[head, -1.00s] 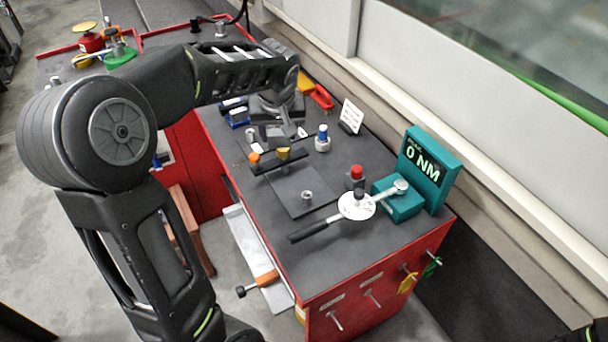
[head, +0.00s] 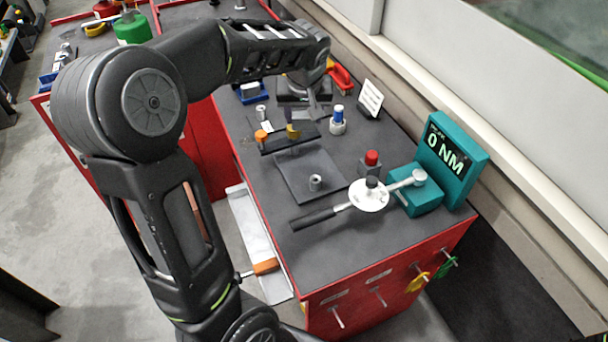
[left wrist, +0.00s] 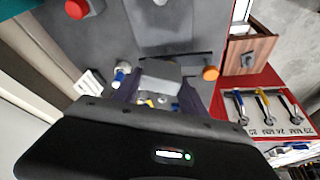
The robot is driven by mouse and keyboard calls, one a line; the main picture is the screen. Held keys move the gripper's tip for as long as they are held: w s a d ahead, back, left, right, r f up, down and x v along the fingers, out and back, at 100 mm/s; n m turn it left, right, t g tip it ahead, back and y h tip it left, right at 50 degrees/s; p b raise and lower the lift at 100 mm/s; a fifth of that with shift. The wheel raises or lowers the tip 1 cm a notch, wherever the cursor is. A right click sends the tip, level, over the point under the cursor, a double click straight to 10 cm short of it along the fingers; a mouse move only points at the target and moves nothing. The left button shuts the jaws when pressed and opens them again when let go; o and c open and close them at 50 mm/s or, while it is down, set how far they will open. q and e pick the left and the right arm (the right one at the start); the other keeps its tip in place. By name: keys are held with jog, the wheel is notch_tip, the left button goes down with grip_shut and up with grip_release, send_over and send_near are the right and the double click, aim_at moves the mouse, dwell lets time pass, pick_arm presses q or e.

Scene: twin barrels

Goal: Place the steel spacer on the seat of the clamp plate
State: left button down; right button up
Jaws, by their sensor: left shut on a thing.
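My left gripper (head: 314,108) hangs over the bench behind the dark bar, its fingers pointing down. In the left wrist view its fingers (left wrist: 160,94) are shut on a grey block-like piece (left wrist: 160,74); I take it for the steel spacer but cannot be sure. The fingers hide part of it. The flat grey plate (head: 294,181), which I take for the clamp plate, lies on the bench in front of the bar, apart from the gripper. A small steel ring-like piece (head: 315,182) stands on it. My right gripper is not in view.
The dark bar (head: 276,144) has an orange knob (head: 262,135). A blue-capped part (head: 338,118) stands to its right. The bench's front-left corner is clear.

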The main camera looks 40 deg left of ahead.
aim_at(304, 129)
pick_arm(q)
notch_tip(304, 129, down, 4)
jog(key=b, duration=0.3)
jog(key=shift+f, duration=0.2)
jog(key=shift+f+b, duration=0.35)
jog(key=shift+f, duration=2.75)
jog(key=shift+f, duration=1.85)
jog(key=shift+f+b, duration=0.2)
jog(key=shift+b, duration=0.1)
jog(key=c, duration=0.6)
grip_release()
